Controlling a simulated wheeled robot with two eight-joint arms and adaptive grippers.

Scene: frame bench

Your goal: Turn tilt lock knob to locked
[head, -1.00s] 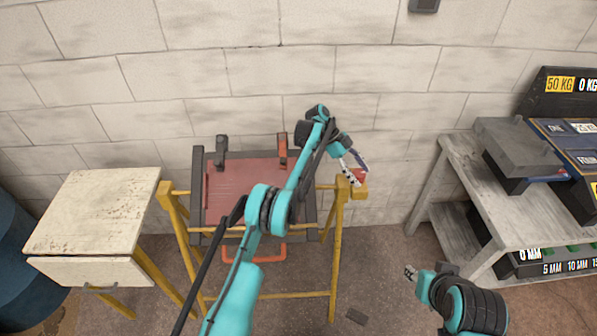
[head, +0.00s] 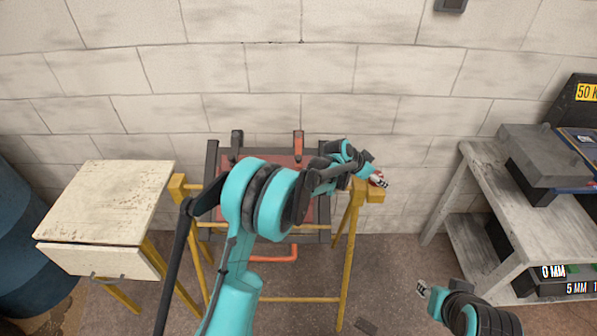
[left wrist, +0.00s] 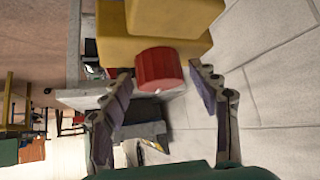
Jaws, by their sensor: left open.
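The red tilt lock knob (left wrist: 160,69) is a short ribbed cylinder on the end of a yellow block in the left wrist view. In the head view, only a bit of the knob (head: 377,175) shows at the frame's right end, mostly hidden by the gripper. My left gripper (left wrist: 163,80) is open, with one finger on each side of the knob; I cannot tell whether either touches it. It also shows in the head view (head: 380,182). My right gripper (head: 421,288) is low at the right, away from the frame; its finger gap is unclear.
The yellow trestle frame (head: 349,255) carries a dark-edged red panel (head: 283,160), partly behind my left arm. A white-topped cabinet (head: 105,200) stands left, with a blue barrel (head: 30,250) beyond. A grey shelf bench (head: 480,200) stands right. The block wall is close behind.

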